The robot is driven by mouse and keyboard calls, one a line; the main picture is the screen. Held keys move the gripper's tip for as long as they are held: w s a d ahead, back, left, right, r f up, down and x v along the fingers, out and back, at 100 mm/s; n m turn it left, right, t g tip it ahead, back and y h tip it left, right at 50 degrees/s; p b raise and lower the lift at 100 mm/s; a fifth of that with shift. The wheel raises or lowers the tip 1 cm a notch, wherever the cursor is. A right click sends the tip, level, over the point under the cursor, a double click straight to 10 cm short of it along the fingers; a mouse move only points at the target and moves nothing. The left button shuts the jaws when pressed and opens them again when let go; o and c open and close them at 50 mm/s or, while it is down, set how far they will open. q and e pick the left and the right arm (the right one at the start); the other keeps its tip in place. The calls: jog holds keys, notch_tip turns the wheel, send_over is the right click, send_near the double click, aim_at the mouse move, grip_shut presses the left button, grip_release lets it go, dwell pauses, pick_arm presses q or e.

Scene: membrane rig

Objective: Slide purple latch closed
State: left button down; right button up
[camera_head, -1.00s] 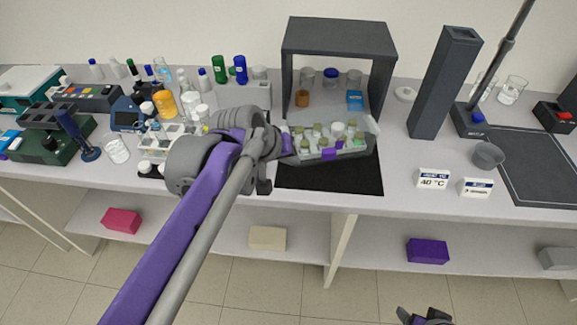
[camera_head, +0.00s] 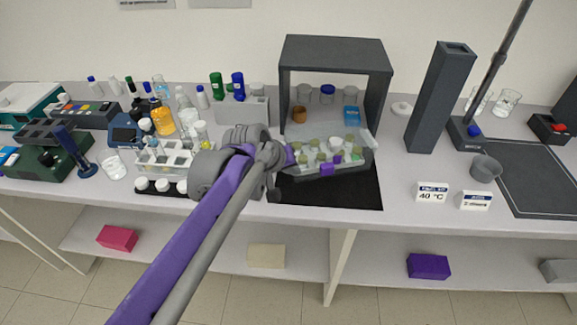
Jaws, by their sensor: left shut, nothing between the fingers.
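A tray-like rig (camera_head: 342,172) with several small green and white capped vials stands on a black mat in front of a grey open box. A small purple latch (camera_head: 326,169) sits on the rig's front edge, near its middle. My left gripper (camera_head: 289,156) is shut and empty at the rig's left end, a short way left of the latch. The gripper's wrist and arm hide part of the fingers and the mat's left side. Whether the fingertips touch the rig cannot be told. My right gripper is not in view.
The grey box (camera_head: 338,44) rises behind the rig. A tall dark column (camera_head: 440,98) stands to the right, with a grey cup (camera_head: 485,168) and two label cards nearby. A vial rack (camera_head: 165,158) and bottles crowd the left. The black mat (camera_head: 340,192) is bare in front.

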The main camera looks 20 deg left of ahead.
aim_at(325, 168)
pick_arm(q)
jog(key=x, duration=0.4)
jog(key=shift+w+d+r, duration=0.15)
jog(key=shift+w+d, duration=0.15)
jog(key=shift+d, duration=0.25)
jog(key=shift+w+d+r, duration=0.1)
jog(key=shift+w+d, duration=0.2)
jog(key=shift+d, duration=0.3)
jog(key=shift+w+d, duration=0.35)
jog(key=shift+d, duration=0.15)
jog(key=shift+w+d, duration=0.5)
jog(key=shift+d, duration=0.2)
jog(key=shift+w+d, duration=0.45)
jog(key=shift+d, duration=0.25)
jog(key=shift+s+a, duration=0.1)
